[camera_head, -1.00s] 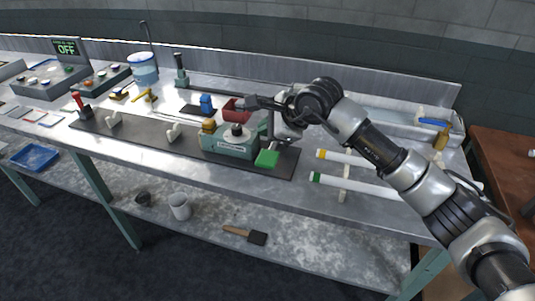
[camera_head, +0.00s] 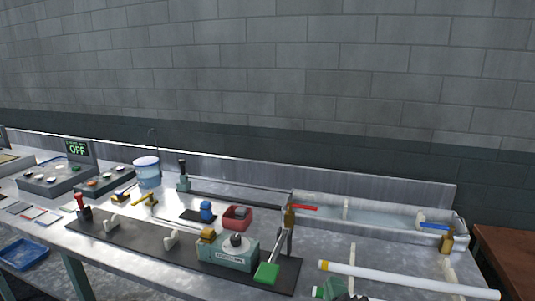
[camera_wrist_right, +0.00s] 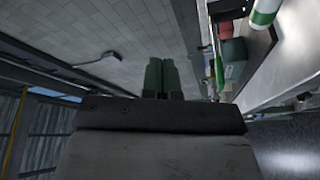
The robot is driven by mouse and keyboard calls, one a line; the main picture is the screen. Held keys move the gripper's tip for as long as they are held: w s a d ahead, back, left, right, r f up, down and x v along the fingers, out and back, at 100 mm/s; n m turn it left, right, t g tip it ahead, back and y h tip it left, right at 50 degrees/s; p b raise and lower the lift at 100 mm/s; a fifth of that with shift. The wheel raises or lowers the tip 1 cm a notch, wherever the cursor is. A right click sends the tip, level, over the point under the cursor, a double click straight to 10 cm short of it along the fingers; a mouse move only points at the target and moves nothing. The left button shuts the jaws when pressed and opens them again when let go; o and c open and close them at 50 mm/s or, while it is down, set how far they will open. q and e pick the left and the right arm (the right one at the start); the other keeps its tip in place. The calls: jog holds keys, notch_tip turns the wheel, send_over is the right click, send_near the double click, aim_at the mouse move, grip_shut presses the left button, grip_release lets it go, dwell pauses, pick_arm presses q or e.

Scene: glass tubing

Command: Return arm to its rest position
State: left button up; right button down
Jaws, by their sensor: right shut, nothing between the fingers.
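My right gripper (camera_wrist_right: 161,78) has its two green fingers together and empty in the right wrist view. The fingers point away from the wrist, with the grey wall behind them and the bench (camera_wrist_right: 285,70) off to the right. In the head view only a small dark green part of my right gripper (camera_head: 346,292) shows at the bottom edge, beside the end of a green-banded tube (camera_head: 318,292). The rest of the right arm is out of that view. My left gripper is in neither view.
A yellow-banded white tube (camera_head: 400,280) lies at the bench's front right. A green machine (camera_head: 228,252) with a green-ended lever (camera_head: 267,272) stands mid-bench.

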jog(key=s+d+f+m+g+h, duration=0.25)
jog(key=s+f+m+g, duration=0.2)
jog(key=f, duration=0.25)
jog(key=s+d+f+m+g+h, duration=0.1)
jog(key=s+d+f+m+g, duration=0.3)
jog(key=s+f, duration=0.2)
jog(key=s+d+f+m+g+y, duration=0.15)
jog(key=s+f+g, duration=0.25)
jog(key=s, duration=0.4)
jog(key=s+f+m+g+y, duration=0.1)
jog(key=s+f+m+g, duration=0.2)
jog(key=s, duration=0.4)
notch_tip(320, 180, down, 24)
jog(key=n+g, duration=0.1)
jog(key=g, duration=0.1)
jog(key=s+d+f+g, duration=0.1)
jog(key=s+d+f, duration=0.1)
jog(key=s+f, duration=1.5)
jog(key=shift+s+d+f+n, duration=0.15)
jog(key=shift+d+f+n, duration=0.1)
jog(key=shift+f+n, duration=0.1)
